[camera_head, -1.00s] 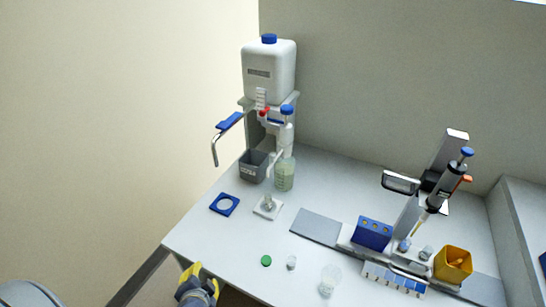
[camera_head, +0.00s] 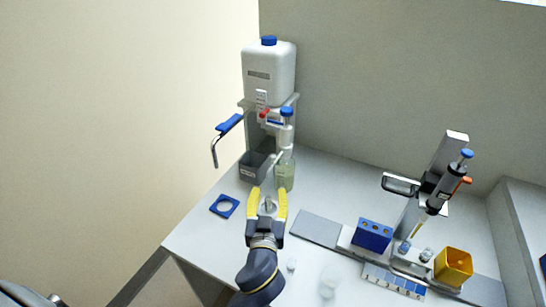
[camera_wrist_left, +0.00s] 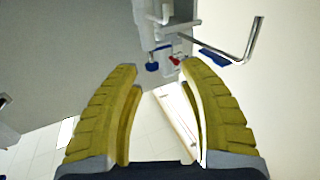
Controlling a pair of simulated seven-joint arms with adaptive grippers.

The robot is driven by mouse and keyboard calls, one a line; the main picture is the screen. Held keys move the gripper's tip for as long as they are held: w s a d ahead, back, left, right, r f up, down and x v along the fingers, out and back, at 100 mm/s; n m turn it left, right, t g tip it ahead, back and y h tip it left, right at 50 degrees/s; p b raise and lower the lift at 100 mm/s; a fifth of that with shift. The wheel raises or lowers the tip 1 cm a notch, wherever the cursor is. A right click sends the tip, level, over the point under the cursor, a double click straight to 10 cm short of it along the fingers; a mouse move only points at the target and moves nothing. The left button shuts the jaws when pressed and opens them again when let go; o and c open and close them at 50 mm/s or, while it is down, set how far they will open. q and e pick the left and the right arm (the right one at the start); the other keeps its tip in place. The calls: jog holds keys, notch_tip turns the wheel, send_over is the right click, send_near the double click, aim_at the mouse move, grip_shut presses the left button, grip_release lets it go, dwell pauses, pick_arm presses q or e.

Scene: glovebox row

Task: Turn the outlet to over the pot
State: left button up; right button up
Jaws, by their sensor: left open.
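A bent metal outlet tube (camera_head: 214,152) with a blue lever (camera_head: 229,123) sticks out left of the white tank's stand, its end hanging down. A bent metal tube (camera_wrist_left: 250,42) also shows at the upper right of the left wrist view. A grey open box (camera_head: 250,167) stands below the stand. My left gripper (camera_head: 268,191) is open and empty, in front of the box and apart from the tube. My right gripper is not in view.
A white tank (camera_head: 270,72) tops the stand. A dispenser bottle (camera_head: 284,175) stands right of the grey box, and a blue square ring (camera_head: 224,206) lies left of my gripper. A blue rack (camera_head: 372,235) and a yellow bin (camera_head: 453,265) stand to the right.

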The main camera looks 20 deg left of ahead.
aim_at(273, 158)
pick_arm(q)
jog(key=x, duration=1.7)
grip_shut()
dwell(0.3)
